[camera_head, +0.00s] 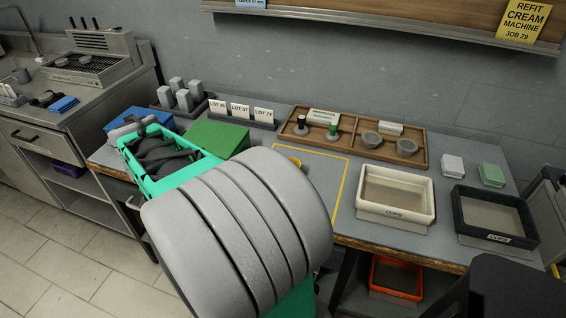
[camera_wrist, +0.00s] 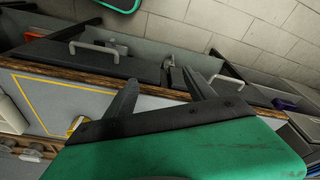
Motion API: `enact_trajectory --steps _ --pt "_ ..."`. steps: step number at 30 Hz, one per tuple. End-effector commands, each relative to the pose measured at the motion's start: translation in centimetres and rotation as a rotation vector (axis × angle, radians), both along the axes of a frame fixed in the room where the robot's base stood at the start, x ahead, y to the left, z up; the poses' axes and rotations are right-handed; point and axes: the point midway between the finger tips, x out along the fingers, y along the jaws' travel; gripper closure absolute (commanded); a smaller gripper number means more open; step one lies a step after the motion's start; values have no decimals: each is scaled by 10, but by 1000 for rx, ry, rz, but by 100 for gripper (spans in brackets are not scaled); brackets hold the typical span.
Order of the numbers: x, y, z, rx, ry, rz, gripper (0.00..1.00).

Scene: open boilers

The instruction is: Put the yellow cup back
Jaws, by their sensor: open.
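A small yellow thing, probably the yellow cup (camera_head: 295,162), shows just past the edge of my arm in the head view, at the yellow-taped outline on the bench. Most of it is hidden. In the wrist view a yellow piece (camera_wrist: 75,124) lies by the taped line, left of my gripper and partly cut off by its green body. My gripper (camera_wrist: 162,88) is open, with nothing between its fingers, over the bench edge in that view. My arm hides it in the head view. A cream tray (camera_head: 394,214) and a black tray (camera_head: 495,238) bear labels that seem to read CUPS.
A wooden tray (camera_head: 375,160) with several items stands at the back of the bench. An orange bin (camera_head: 397,292) sits below. The taped area's right part is clear.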

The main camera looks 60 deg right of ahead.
Motion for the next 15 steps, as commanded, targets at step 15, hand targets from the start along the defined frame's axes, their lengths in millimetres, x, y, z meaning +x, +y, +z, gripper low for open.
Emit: enact_trajectory --steps 15 --pt "-134 -299 1 -106 -17 -1466 21"
